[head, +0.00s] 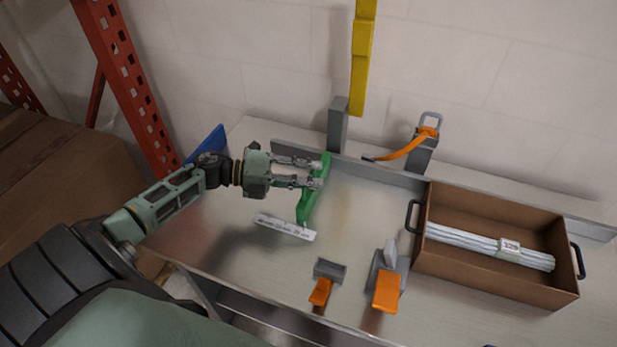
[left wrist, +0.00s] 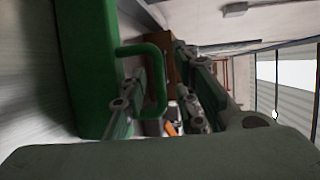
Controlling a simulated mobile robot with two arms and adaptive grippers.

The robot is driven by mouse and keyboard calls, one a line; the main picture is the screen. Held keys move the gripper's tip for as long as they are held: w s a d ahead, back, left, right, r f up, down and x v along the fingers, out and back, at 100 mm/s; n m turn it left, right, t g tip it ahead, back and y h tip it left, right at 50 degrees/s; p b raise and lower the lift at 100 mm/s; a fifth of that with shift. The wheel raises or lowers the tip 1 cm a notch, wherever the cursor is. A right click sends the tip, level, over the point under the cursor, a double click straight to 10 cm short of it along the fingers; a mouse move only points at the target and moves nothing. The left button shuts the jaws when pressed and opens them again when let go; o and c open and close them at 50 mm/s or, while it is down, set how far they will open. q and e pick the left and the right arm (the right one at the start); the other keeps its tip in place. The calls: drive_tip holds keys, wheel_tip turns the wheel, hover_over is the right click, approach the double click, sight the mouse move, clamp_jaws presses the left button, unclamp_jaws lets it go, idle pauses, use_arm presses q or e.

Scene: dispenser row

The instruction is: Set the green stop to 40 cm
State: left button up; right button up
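The green stop (head: 308,203) stands on the metal bench, running from the back fence toward a white scale strip (head: 285,227). The strip's printed numbers are too small to read. My left gripper (head: 312,174) is at the stop's back part, its two fingers apart. In the left wrist view the green stop (left wrist: 90,70) fills the left side, and its green loop handle (left wrist: 157,80) shows between my left gripper's fingers (left wrist: 165,105). One finger lies on the stop's side of the handle bar; the other appears apart from the bar. My right gripper is not in view.
A brown box (head: 455,262) with white rods stands at the right. Two orange-handled grey devices (head: 386,290) (head: 321,290) sit at the bench front. A grey post with an orange strap (head: 410,146) stands behind; a yellow bar (head: 362,60) hangs above. Red racking (head: 125,80) is left.

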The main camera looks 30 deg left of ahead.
use_arm(q)
drive_tip(key=shift+c, duration=0.4)
clamp_jaws()
drive_tip(key=shift+a+f, duration=0.2)
drive_tip(key=shift+a, duration=0.05)
drive_tip(key=s+a+b, duration=0.2)
drive_tip(key=a+b, duration=0.3)
drive_tip(key=a, duration=0.4)
drive_tip(key=shift+s+a+r, duration=0.15)
drive_tip(key=shift+s+a, duration=0.05)
drive_tip(key=shift+a, duration=0.1)
